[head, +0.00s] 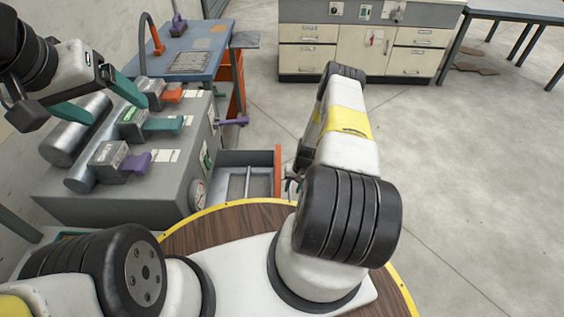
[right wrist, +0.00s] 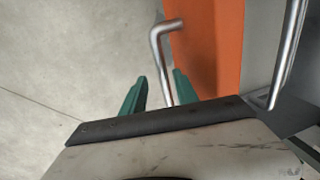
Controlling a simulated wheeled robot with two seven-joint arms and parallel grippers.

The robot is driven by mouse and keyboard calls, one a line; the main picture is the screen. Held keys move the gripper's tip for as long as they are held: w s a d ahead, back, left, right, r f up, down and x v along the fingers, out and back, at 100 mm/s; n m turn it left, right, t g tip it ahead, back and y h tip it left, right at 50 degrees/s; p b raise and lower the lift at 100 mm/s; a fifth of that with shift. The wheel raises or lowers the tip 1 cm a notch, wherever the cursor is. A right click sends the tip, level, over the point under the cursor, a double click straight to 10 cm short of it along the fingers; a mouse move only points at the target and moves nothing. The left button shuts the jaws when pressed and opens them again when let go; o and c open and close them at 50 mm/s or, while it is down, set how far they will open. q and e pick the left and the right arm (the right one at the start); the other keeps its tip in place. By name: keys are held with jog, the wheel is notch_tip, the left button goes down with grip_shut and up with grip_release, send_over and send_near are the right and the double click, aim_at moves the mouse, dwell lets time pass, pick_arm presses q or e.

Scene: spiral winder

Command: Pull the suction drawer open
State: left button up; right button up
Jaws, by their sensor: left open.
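The suction drawer (head: 278,174) has an orange front and a grey tray (head: 236,158). In the head view it stands out from the grey machine, with its inside visible. In the right wrist view the orange front (right wrist: 210,50) carries a bent silver handle (right wrist: 161,50). My right gripper's green fingers (right wrist: 161,88) stand either side of the handle bar, with small gaps showing. In the head view my right arm mostly hides that gripper. My left gripper (head: 118,112) is open and empty above the machine's left end.
The grey machine (head: 120,205) carries levers with orange, teal and purple handles. A blue table (head: 190,45) stands behind it. A cream cabinet (head: 360,45) stands at the back. The floor right of my right arm is clear.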

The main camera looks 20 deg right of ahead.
notch_tip(320, 180, up, 7)
jog(key=d, duration=0.1)
jog(key=shift+s+d, duration=0.2)
jog(key=shift+d, duration=0.05)
dwell(0.3)
